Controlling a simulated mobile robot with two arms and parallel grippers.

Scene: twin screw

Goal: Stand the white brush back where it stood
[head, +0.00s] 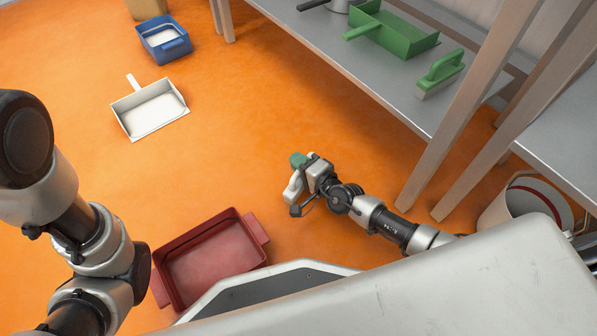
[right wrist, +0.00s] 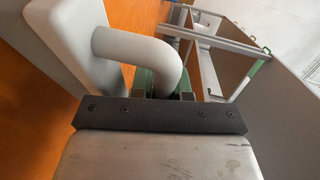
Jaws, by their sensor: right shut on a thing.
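The white brush (head: 292,188) is held in my right gripper (head: 303,178), above the orange floor in the middle of the head view. In the right wrist view the brush's curved white handle (right wrist: 150,48) passes between the green-padded fingers of my right gripper (right wrist: 160,82), which is shut on it. The brush's pale block (right wrist: 62,40) is at the upper left there; its bristles are hidden. A white dustpan (head: 152,110) lies on the floor at the upper left, apart from the brush. My left arm shows at the left edge, but its gripper is out of view.
A red tub (head: 211,262) sits on the floor close to my base. A blue tub (head: 163,40) stands at the back left. A grey shelf (head: 385,82) carries a green dustpan (head: 392,30) and green brush (head: 440,73). Wooden legs (head: 445,130) and a pail (head: 525,198) stand at right.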

